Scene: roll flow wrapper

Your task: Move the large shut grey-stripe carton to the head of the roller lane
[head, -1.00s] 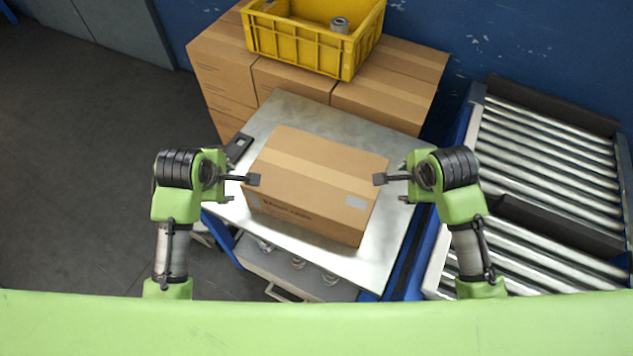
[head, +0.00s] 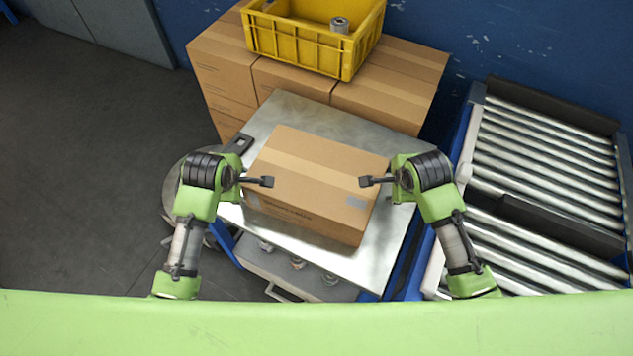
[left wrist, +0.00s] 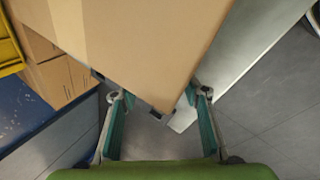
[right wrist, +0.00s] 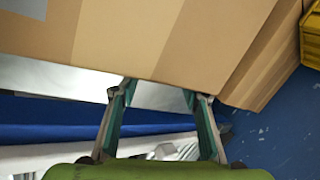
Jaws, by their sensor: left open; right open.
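The large brown carton (head: 315,175) is shut and sits on the metal-topped table (head: 290,110). A paler band runs along its top, and a grey label shows at its right front edge. My left gripper (head: 267,181) is open at the carton's left end, its fingertips overlapping the top in the head view. My right gripper (head: 365,182) is open at the right end, likewise overlapping it. In the left wrist view (left wrist: 150,40) and the right wrist view (right wrist: 135,40) the carton lies just beyond the open fingers. Contact cannot be told. The roller lane (head: 540,150) stands to the right.
A dark bar (head: 555,222) crosses the lane between two sets of rollers. Stacked cartons (head: 220,70) with a yellow crate (head: 295,45) on top stand behind the table. A small dark object (head: 238,143) lies on the table's left edge. The rollers are clear.

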